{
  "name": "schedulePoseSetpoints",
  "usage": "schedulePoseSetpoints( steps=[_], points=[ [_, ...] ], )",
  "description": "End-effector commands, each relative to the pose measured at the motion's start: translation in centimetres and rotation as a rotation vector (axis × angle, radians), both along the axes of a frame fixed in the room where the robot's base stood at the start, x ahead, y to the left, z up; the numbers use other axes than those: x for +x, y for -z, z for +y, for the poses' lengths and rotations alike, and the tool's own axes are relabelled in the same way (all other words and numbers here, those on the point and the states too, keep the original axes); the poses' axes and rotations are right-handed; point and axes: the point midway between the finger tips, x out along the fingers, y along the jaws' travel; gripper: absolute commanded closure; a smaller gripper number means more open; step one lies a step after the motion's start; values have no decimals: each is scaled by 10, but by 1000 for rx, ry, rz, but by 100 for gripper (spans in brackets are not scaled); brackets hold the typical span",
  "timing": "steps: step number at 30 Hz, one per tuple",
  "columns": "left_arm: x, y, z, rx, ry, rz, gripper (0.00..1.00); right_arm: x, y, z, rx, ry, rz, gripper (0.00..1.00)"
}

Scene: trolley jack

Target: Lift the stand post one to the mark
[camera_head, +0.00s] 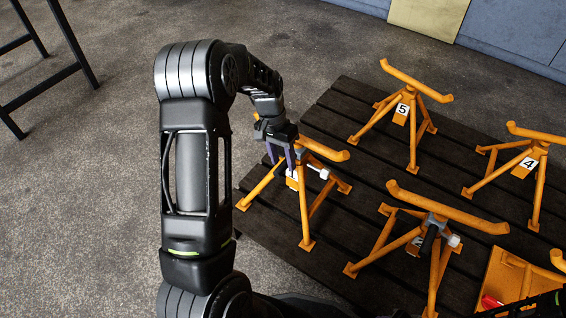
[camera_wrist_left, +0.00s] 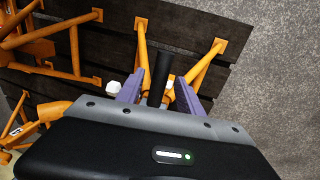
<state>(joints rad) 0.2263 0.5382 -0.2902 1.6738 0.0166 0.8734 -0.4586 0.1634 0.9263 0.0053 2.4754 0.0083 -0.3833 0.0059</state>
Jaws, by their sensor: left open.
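An orange stand (camera_head: 305,212) with splayed legs and a curved top arm stands on the dark slatted pallet. Its number label is mostly hidden behind my fingers, so I cannot read it. A pale bolt knob (camera_head: 325,174) sticks out of its side. My left gripper (camera_head: 281,165) is open at the upper part of this stand. In the left wrist view, a black cylinder (camera_wrist_left: 162,78) shows between the purple fingers, with the stand's orange legs (camera_wrist_left: 205,62) beyond. I cannot tell whether the fingers touch it. No height mark is discernible. My right gripper is not in view.
Stand 5 (camera_head: 402,110), stand 4 (camera_head: 528,163) and another orange stand (camera_head: 390,238) share the pallet (camera_head: 344,100). An orange plate-like part (camera_head: 503,272) with something red is at bottom right. A black frame (camera_head: 72,62) stands at upper left. Grey floor at left is mostly clear.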

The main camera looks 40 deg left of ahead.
Motion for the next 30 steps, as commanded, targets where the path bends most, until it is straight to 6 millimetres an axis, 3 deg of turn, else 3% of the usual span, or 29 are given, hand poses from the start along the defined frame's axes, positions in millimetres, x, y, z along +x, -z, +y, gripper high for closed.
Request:
schedulePoseSetpoints(
  steps=[10,26,30],
  points=[
    [0,5,-1,0,0,0,56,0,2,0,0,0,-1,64],
    [0,5,-1,0,0,0,100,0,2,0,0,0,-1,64],
    [0,5,-1,0,0,0,100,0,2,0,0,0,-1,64]
  ],
)
